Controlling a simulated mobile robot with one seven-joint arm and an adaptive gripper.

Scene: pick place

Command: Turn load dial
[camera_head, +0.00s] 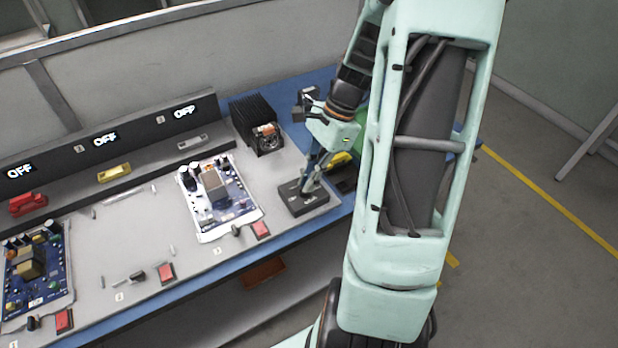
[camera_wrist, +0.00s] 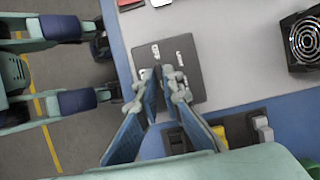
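A flat dark grey box (camera_head: 306,204) with small white labels sits at the right end of the workbench. It also shows in the wrist view (camera_wrist: 190,85). My gripper (camera_head: 308,186) points down over this box, with its fingertips at or just above its top. In the wrist view the two blue-padded fingers (camera_wrist: 159,74) stand close together with a narrow gap between the tips, over the box's left part. I cannot make out the load dial; the fingertips may hide it. I cannot tell whether they touch or hold anything.
A black finned unit with a fan (camera_head: 257,125) stands behind the box. A circuit board (camera_head: 218,195) lies left of it, with a red button (camera_head: 261,229) near the front edge. Yellow and dark items (camera_head: 343,167) lie close to the gripper's right. Displays (camera_head: 105,139) read OFF.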

